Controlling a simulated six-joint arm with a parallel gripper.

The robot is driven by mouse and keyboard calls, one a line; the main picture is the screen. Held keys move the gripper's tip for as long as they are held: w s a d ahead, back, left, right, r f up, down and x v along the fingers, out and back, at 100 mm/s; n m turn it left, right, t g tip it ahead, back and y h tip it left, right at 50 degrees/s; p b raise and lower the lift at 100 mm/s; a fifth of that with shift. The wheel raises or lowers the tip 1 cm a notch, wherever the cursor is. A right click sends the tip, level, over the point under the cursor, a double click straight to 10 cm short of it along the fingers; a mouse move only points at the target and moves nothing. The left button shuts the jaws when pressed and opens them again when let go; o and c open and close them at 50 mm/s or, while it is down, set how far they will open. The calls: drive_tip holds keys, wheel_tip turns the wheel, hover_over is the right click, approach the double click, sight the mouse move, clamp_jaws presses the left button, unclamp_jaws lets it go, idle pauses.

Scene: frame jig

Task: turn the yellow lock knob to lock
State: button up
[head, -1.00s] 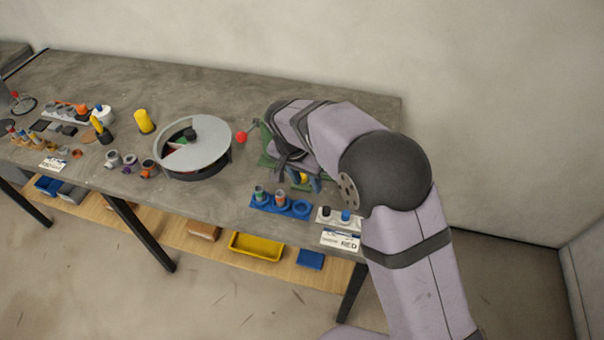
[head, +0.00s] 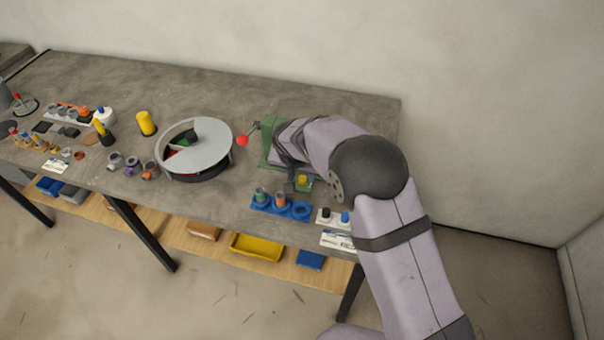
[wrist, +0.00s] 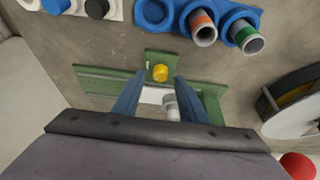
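The yellow lock knob (head: 302,180) is round and sits on the front part of the green jig (head: 268,156). The knob also shows in the wrist view (wrist: 160,72), on a small green block of the jig (wrist: 98,84). My gripper (wrist: 158,80) is open, its two blue fingers apart. In the wrist view the knob appears in the gap near the fingertips. I cannot tell the fingers' height above it. A pale plate (wrist: 151,96) and a grey cylinder (wrist: 171,106) show between the fingers. In the head view my arm hides much of the jig and the fingers.
A blue holder (head: 264,203) with coloured cylinders stands in front of the jig. A white holder (head: 325,220) with black and blue buttons is to its right. A red ball (head: 242,141) on a lever and a round grey turntable (head: 212,140) are left of the jig.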

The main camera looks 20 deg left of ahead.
sight(303, 180)
drive_tip(key=shift+p+x, duration=0.3)
drive_tip(key=shift+x, duration=1)
drive_tip(key=shift+c, duration=0.6)
clamp_jaws()
